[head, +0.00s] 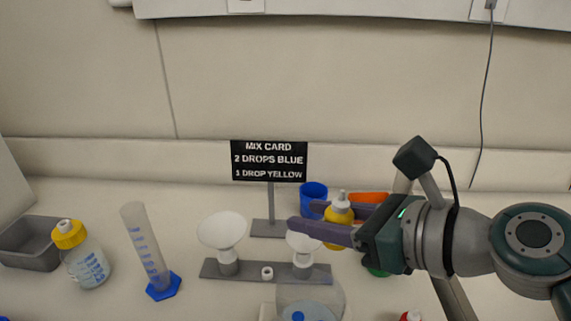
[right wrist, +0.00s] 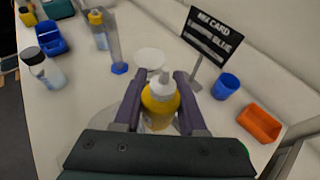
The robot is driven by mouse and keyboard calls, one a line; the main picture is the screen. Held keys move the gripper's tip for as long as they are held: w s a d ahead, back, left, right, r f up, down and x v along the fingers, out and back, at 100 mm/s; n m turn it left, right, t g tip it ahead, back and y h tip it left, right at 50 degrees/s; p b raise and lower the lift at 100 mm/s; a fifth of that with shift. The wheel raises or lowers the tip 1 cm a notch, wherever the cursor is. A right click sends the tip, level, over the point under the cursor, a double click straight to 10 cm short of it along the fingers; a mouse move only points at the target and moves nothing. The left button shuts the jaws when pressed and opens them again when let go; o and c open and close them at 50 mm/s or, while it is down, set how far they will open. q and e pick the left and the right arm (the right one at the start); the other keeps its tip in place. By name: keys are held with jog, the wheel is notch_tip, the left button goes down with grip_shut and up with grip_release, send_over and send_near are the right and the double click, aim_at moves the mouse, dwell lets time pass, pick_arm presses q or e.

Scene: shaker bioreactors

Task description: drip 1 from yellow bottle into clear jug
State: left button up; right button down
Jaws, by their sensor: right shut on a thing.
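The yellow bottle (head: 340,211) has a white nozzle cap and is held roughly upright. My right gripper (head: 312,217) is shut on it, with one purple finger on each side. The right wrist view shows the bottle (right wrist: 160,106) between the two fingers, its white nozzle free. A clear jug (head: 312,294) with pale blue liquid stands at the bottom edge of the head view, partly cut off. It is nearer the camera than the bottle, and a blue thing shows at its bottom. My left gripper is not in view.
A balance (head: 265,273) with two white pans stands behind the jug. A mix card (head: 270,161) stands behind it. A blue cup (head: 313,194) and an orange tray (head: 369,197) are near my gripper. A graduated cylinder (head: 147,245), a yellow-capped bottle (head: 88,265) and a grey bin (head: 32,246) are left.

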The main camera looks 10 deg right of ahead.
jog(key=shift+f+n+b, duration=0.6)
jog(key=shift+f+b, duration=2.1)
jog(key=shift+b, duration=0.85)
jog(key=w+d+r+n+t+h+b, duration=0.1)
jog(key=w+d+r+n+t+b, duration=0.4)
jog(key=n+b, duration=0.95)
jog(key=s+a+r+n+t+y+b, duration=0.1)
jog(key=s+a+r+n+t+b, duration=0.1)
jog(key=s+a, duration=0.3)
jog(key=shift+s+a+r+t+y+b, duration=0.3)
jog(key=shift+s+a+t+y+b, duration=0.1)
jog(key=shift+t+b, duration=0.15)
jog(key=shift+n, duration=0.35)
